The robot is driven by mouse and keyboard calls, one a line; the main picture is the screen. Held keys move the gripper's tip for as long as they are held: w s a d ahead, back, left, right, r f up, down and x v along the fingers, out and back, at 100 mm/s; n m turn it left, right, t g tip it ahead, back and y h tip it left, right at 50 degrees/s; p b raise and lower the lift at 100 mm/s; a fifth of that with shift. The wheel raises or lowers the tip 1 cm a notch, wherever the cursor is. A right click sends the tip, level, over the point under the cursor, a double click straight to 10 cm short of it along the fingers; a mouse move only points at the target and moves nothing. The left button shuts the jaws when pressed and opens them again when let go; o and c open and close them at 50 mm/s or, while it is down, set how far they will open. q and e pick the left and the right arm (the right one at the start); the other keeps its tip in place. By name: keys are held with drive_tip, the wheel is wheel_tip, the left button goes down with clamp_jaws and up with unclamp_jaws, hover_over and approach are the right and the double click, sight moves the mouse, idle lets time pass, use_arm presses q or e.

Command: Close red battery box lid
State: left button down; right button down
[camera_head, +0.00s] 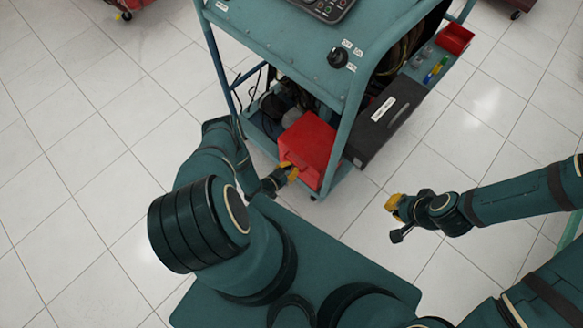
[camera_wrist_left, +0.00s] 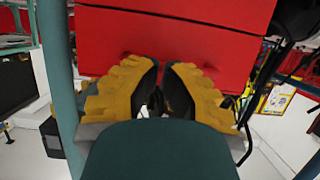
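The red battery box (camera_head: 310,140) sits on the lower shelf of the teal cart, at its near corner. Its red face (camera_wrist_left: 190,40) fills the upper middle of the left wrist view, with a horizontal seam near the top edge. I cannot tell how far its lid is open. My left gripper (camera_head: 289,172) is at the near side of the box; its yellow fingertips (camera_wrist_left: 163,66) are together in front of the red face, with nothing seen between them. Contact is unclear. My right gripper (camera_head: 393,207) is away from the box, over the floor to the right; its opening is unclear.
The teal cart (camera_head: 285,50) has an upper deck above the box and a post close beside it. A black case (camera_head: 384,117) stands right of the box, and a small red bin (camera_head: 455,39) lies further back.

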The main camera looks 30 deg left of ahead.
use_arm(q)
drive_tip(key=v, duration=1.2)
drive_tip(key=shift+r, duration=0.1)
drive_tip(key=w+d+r+n+g, duration=0.1)
drive_tip(key=w+d+r+g, duration=0.2)
drive_tip(key=w+r, duration=0.3)
drive_tip(key=w+d+r+n+g, duration=0.1)
drive_tip(key=w+d+r+g, duration=0.15)
drive_tip(key=w+r, duration=0.4)
drive_tip(key=s+d+r+n+g, duration=0.1)
drive_tip(key=s+d+r+g, duration=0.2)
drive_tip(key=d+r, duration=0.3)
drive_tip(key=s+d+r+g+h, duration=0.1)
drive_tip(key=s+d+r+g, duration=0.2)
drive_tip(key=r, duration=0.6)
drive_tip(key=s+d, duration=0.2)
drive_tip(key=d, duration=0.1)
drive_tip(key=shift+d+r+n+g, duration=0.35)
drive_tip(key=shift+r+n, duration=0.05)
